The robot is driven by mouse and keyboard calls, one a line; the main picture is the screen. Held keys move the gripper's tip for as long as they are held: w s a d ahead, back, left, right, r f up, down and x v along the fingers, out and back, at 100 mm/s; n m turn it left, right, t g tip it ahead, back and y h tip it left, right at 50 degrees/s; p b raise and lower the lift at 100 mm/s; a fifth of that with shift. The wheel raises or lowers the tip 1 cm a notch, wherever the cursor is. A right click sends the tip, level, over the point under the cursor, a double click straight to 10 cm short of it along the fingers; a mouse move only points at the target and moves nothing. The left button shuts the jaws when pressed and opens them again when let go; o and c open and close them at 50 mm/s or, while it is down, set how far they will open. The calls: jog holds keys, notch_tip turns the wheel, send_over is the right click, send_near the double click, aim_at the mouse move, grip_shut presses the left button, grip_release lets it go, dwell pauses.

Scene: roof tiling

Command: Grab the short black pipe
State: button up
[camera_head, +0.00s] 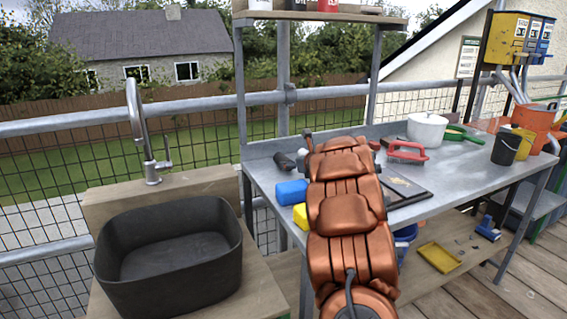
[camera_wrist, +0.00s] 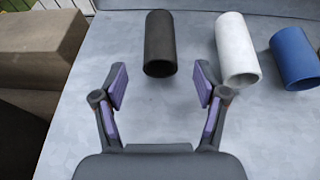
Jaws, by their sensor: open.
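The short black pipe (camera_wrist: 160,42) lies on the grey metal table in the wrist view, its open end facing my gripper. It also shows in the head view (camera_head: 285,161), near the table's left back part, beside my copper-coloured arm. My gripper (camera_wrist: 160,88) is open and empty, its two purple-padded fingers spread apart. The pipe lies just beyond the fingertips, roughly centred between them, and does not appear to touch either finger. In the head view my arm hides most of my gripper.
A white pipe (camera_wrist: 237,50) lies close to the right of the black one, with a blue pipe (camera_wrist: 294,58) further right. The grey table (camera_head: 460,168) also holds a blue block (camera_head: 291,192), a red-handled tool (camera_head: 407,152) and a white pot (camera_head: 427,130). A dark basin (camera_head: 170,250) stands left.

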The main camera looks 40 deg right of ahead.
jog(key=shift+x, duration=2.3)
jog(key=shift+s+f, duration=0.1)
jog(key=shift+f, duration=0.1)
jog(key=c, duration=1.1)
